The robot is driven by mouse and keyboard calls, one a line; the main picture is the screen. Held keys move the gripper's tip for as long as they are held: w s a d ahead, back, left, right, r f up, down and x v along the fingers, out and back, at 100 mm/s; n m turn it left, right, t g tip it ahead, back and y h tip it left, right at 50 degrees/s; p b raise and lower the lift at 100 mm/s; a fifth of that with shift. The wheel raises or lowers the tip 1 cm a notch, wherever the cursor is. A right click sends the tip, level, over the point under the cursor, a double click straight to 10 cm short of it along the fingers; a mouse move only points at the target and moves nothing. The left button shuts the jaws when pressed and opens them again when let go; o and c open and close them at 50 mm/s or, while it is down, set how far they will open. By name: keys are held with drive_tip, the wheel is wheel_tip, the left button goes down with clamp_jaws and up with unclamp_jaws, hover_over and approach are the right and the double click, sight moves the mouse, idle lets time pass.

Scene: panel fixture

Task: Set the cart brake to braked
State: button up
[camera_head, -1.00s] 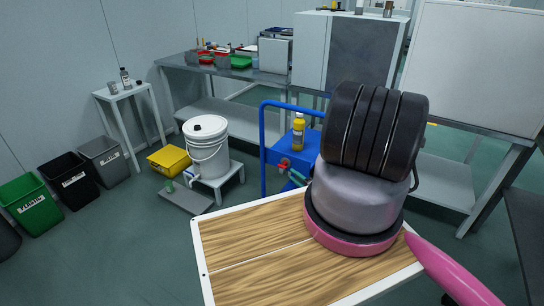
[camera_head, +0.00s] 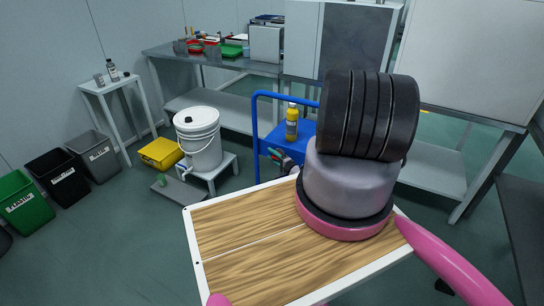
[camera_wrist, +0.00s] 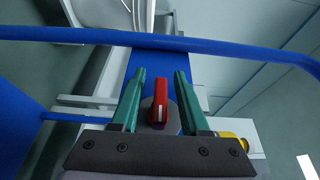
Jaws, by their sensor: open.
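The blue cart (camera_head: 256,135) stands beyond my tray-like top in the head view, with its tall handle at its left. The red brake lever (camera_wrist: 159,103) shows in the wrist view, with a pale mark on its near end, in front of a grey round base. My gripper (camera_wrist: 160,76) is open, with one green finger on each side of the lever and visible gaps to both. In the head view my gripper (camera_head: 283,158) is small, at the cart's near side, partly hidden by my arm. I cannot read the brake's setting.
The blue handle bar (camera_wrist: 180,42) crosses the wrist view beyond the fingertips. A yellow bottle (camera_head: 292,123) stands on the cart. A white bucket (camera_head: 198,142) on a small stand and a yellow bin (camera_head: 161,154) are to the left. Benches line the back.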

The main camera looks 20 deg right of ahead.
drive_tip(key=shift+c, duration=0.3)
clamp_jaws()
drive_tip(key=shift+g, duration=0.4)
drive_tip(key=g, duration=0.1)
drive_tip(key=n+g+h, duration=0.1)
drive_tip(key=g, duration=0.1)
drive_tip(key=shift+d+f, duration=0.1)
drive_tip(key=shift+f, duration=0.3)
drive_tip(key=g+h, duration=0.1)
drive_tip(key=g, duration=0.1)
drive_tip(key=f+n+g+h, duration=0.1)
drive_tip(key=g, duration=0.1)
drive_tip(key=shift+s+d+n, duration=0.2)
drive_tip(key=shift+n, duration=0.1)
drive_tip(key=shift+s+d+f+n+g+h, duration=0.1)
drive_tip(key=shift+s+d+n+g+h, duration=0.15)
drive_tip(key=shift+g+h, duration=0.75)
drive_tip(key=shift+s+d+f+n+g+h, duration=0.1)
drive_tip(key=shift+s+f+n+g+h, duration=0.2)
drive_tip(key=shift+g+h, duration=0.7)
drive_tip(key=shift+s+d+r+n+g+h, duration=0.15)
drive_tip(key=shift+n+g+h, duration=0.35)
drive_tip(key=shift+g, duration=0.9)
drive_tip(key=shift+d+f, duration=0.1)
drive_tip(key=shift+d, duration=0.05)
